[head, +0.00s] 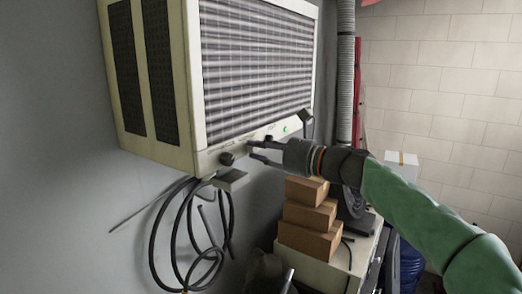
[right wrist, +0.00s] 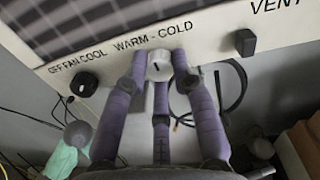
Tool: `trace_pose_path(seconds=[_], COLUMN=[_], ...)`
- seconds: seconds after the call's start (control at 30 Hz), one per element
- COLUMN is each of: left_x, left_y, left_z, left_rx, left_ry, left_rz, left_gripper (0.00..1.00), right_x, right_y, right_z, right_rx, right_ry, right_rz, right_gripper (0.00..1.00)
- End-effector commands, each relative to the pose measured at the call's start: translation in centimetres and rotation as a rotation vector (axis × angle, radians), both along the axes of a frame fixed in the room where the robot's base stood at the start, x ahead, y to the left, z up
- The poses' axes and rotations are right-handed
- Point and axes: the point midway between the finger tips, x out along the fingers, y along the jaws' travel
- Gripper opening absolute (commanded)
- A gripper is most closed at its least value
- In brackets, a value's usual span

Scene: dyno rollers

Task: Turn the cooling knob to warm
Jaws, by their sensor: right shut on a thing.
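The cooling knob (right wrist: 160,68) is a small pale round dial with a dark pointer mark, under the "WARM - COLD" lettering on the unit's lower panel. The pointer slants slightly; I cannot tell its exact setting. My right gripper (right wrist: 158,62) has its purple fingers closed on either side of the knob. In the head view, my right gripper (head: 251,151) reaches in from the right to the front edge of the wall-mounted cooler (head: 160,156). The knob is hidden there by the fingers. My left gripper does not show.
A black knob (right wrist: 84,84) sits left under "OFF FAN COOL". A dark square knob (right wrist: 245,42) sits right near "VENT". Black cables (head: 155,240) hang below the cooler. Stacked cardboard boxes (head: 308,240) stand under my right arm.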

Motion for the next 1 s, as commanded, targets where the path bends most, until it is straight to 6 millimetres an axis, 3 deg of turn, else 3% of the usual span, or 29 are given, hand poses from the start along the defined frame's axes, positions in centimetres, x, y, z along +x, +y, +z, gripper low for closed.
trace_pose_path(seconds=[1.0], left_x=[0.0], left_y=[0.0], left_z=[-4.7], left_rx=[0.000], left_ry=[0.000], left_rz=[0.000], left_gripper=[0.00], right_x=[0.0], right_y=[0.1], right_z=[-0.2], right_rx=[-0.488], right_ry=[-0.733], right_rz=[-0.001], right_gripper=[0.00])
